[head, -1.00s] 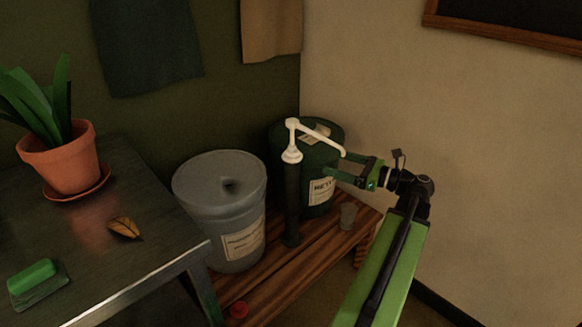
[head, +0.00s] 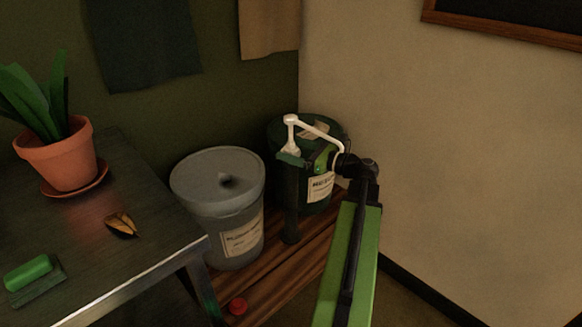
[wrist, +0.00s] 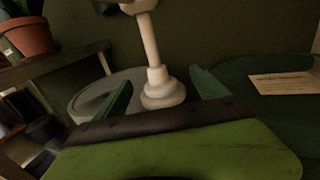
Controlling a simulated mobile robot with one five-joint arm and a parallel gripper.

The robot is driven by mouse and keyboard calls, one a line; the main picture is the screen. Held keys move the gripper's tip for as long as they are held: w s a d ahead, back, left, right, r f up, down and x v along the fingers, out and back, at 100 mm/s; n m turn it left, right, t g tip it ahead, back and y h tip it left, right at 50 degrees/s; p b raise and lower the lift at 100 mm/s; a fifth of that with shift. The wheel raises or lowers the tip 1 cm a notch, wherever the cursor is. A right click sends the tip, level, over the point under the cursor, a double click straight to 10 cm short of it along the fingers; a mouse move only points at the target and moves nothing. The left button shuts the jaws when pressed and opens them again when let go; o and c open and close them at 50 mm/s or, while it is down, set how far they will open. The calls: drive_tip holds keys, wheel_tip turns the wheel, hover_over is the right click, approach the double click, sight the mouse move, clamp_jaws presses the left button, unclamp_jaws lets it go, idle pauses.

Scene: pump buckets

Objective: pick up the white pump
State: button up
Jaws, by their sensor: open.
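The white pump (head: 291,136) stands upright on top of a dark post (head: 290,205) in the head view, its long spout reaching right and down. In the wrist view the pump's stem and round collar (wrist: 163,90) rise between the two green fingers. My gripper (head: 292,160) is open, its fingers on either side of the pump just at or below the collar. In the wrist view my gripper (wrist: 165,95) shows a gap between each finger and the collar. Whether anything touches is hidden.
A grey bucket (head: 190,195) with a hole in its lid stands left of the post. A dark green bucket (head: 325,125) stands behind. A red cap (head: 238,306) lies on the wooden bench (head: 265,272). A table (head: 150,235) holds a potted plant (head: 58,160).

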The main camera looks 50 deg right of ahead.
drive_tip(key=shift+w+a, duration=0.15)
drive_tip(key=shift+w, duration=0.4)
clamp_jaws()
